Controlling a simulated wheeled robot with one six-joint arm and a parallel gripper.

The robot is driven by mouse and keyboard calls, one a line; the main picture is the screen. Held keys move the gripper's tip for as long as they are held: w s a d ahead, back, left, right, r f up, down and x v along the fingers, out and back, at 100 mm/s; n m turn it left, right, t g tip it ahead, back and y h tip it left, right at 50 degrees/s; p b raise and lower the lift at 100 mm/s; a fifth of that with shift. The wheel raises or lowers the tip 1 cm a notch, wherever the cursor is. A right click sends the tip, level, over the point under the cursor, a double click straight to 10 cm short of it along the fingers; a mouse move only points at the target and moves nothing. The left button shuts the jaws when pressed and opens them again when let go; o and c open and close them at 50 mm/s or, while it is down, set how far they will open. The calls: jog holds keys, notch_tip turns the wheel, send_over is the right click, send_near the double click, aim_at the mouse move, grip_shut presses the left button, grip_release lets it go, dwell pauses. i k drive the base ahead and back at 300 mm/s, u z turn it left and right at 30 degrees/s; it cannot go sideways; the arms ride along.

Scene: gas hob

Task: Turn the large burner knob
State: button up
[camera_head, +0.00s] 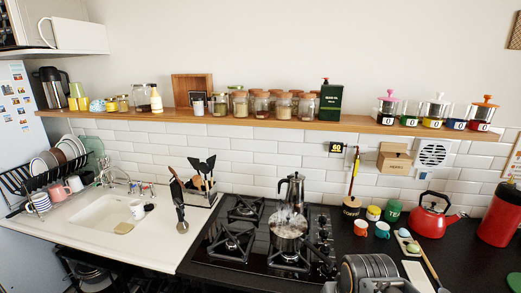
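The black glass gas hob (224,258) is set in the counter at the lower middle, with several burners under dark grates. A row of small dark knobs (323,235) runs along its right side. They are too small to tell which is the large burner knob or how each is turned. A steel pot (289,229) stands on a right-hand burner, and a steel moka-style pot (292,190) stands behind it. My gripper is not in view.
Cups (382,230), a red kettle (431,214) and a red canister (499,216) stand on the dark counter to the right. A utensil holder (200,198) and sink (103,216) are left of the hob. A shelf (225,119) with jars runs above.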

aim_at(326, 269)
jog(key=k, duration=1.2)
jog(key=z, duration=0.55)
jog(key=i, duration=1.75)
jog(key=u, duration=0.75)
